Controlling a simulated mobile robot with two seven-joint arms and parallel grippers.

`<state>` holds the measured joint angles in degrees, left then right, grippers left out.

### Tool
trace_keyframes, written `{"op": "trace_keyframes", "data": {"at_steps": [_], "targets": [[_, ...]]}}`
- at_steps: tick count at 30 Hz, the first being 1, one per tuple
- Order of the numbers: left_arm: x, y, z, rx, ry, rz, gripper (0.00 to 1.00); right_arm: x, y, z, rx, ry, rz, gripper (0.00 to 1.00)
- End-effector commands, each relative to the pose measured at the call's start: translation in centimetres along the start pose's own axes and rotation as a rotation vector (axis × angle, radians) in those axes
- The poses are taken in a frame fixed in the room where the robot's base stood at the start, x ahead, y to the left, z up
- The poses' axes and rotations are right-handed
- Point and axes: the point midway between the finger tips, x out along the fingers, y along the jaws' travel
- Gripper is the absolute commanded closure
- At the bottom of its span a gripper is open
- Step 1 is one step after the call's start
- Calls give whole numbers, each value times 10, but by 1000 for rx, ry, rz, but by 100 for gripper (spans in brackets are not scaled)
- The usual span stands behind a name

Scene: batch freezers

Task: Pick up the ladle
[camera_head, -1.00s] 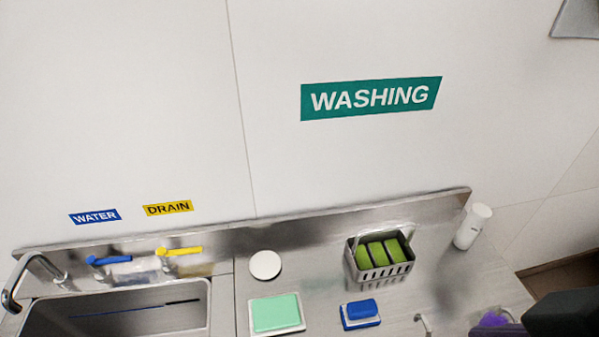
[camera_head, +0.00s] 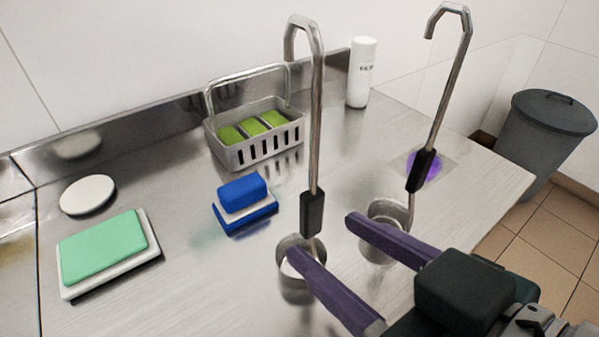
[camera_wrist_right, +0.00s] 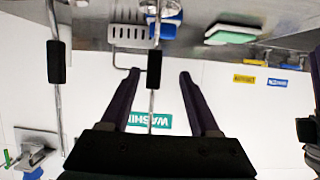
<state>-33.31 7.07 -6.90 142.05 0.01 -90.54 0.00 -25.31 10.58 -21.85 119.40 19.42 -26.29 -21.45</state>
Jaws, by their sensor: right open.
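Two steel ladles with hooked tops and black grips stand upright on the steel counter. The nearer ladle (camera_head: 312,212) is at the middle of the head view, its bowl low on the counter. The other ladle (camera_head: 421,170) leans a little, farther right. My right gripper (camera_head: 325,237) is open, its two purple fingers pointing at the nearer ladle from the lower right. The left finger overlaps that ladle's bowl in the picture. In the right wrist view, upside down, this ladle's grip (camera_wrist_right: 154,69) shows between the open fingers (camera_wrist_right: 156,77); contact is not visible. The other ladle (camera_wrist_right: 56,62) shows at left.
A steel basket (camera_head: 257,154) of green sponges, a blue brush-like block (camera_head: 243,190), a green pad on a tray (camera_head: 105,247) and a white disc (camera_head: 87,194) lie left. A white bottle (camera_head: 361,73) stands behind. A grey bin (camera_head: 545,130) stands beyond the counter's right edge.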

Motion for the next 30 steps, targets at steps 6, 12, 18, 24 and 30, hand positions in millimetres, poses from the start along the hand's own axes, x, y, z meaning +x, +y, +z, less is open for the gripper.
{"op": "trace_keyframes", "data": {"at_steps": [6,12,18,24,30], "targets": [[2,1,0,-4,2,3,50,34,0,-2,1,5,0,38],[3,2,0,-7,3,5,50,51,3,-4,1,4,0,38],[6,2,1,-7,4,5,50,82,8,-6,2,3,0,38],[7,2,1,-6,4,4,50,94,8,-6,1,1,0,38],[6,1,1,-4,4,3,50,93,8,-6,0,1,0,40]]}}
